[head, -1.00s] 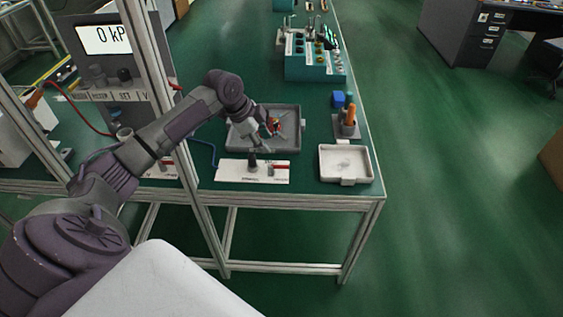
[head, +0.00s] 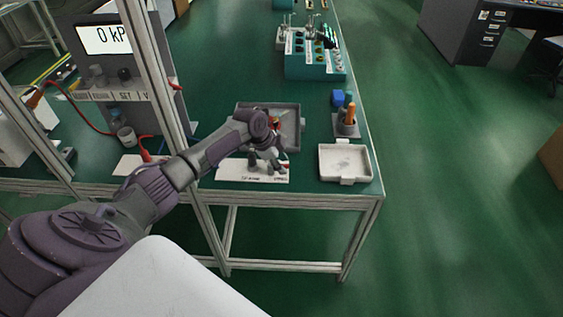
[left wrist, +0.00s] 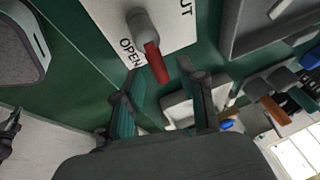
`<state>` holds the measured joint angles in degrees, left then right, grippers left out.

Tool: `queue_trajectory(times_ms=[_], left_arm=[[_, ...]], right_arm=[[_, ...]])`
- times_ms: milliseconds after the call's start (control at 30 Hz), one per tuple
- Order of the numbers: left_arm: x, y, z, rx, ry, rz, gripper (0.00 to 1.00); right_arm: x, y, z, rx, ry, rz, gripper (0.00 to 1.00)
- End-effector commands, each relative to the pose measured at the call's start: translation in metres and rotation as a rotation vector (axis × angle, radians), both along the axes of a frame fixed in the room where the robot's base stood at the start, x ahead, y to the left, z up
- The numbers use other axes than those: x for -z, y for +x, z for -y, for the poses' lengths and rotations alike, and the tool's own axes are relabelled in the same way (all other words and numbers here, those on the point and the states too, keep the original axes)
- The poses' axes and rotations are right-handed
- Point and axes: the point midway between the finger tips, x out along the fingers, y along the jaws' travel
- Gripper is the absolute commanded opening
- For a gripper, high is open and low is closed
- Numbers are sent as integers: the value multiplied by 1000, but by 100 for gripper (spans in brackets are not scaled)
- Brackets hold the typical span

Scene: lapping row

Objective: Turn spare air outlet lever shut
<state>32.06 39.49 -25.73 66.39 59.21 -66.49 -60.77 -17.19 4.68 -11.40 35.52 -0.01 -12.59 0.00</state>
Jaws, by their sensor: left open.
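The outlet lever is a red handle (left wrist: 156,62) on a grey valve body (left wrist: 142,24), in the left wrist view. The valve stands on a white plate (head: 230,173) near the bench's front edge. The lever's tip lies beside the printed word OPEN; letters "UT" show at the plate's far end. My left gripper (left wrist: 163,98) is open and empty, its two fingers apart. The red lever lies just beyond the fingertips, with no contact visible. In the head view my left gripper (head: 264,160) hangs over the plate and hides part of the valve. My right gripper is out of view.
A grey tray (head: 292,108) lies behind the plate, and a white tray (head: 345,177) to its right. A holder with an orange-handled tool (head: 350,115) stands behind the white tray. A metal frame post (head: 160,80) rises left of the plate.

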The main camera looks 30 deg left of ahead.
Motion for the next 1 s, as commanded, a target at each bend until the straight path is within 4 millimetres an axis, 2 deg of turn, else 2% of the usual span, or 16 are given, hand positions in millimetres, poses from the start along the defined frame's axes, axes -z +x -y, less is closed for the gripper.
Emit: queue_trajectory(times_ms=[67,200,300,667,1000], left_arm=[[0,0,0,0,0,0,37],[0,0,0,0,0,0,14],[0,0,0,0,0,0,0],[-2,1,0,-26,-1,1,0],[-5,7,-3,-225,-2,0,0]], right_arm=[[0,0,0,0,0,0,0],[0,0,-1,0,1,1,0],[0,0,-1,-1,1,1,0],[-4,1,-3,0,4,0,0],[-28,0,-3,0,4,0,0]])
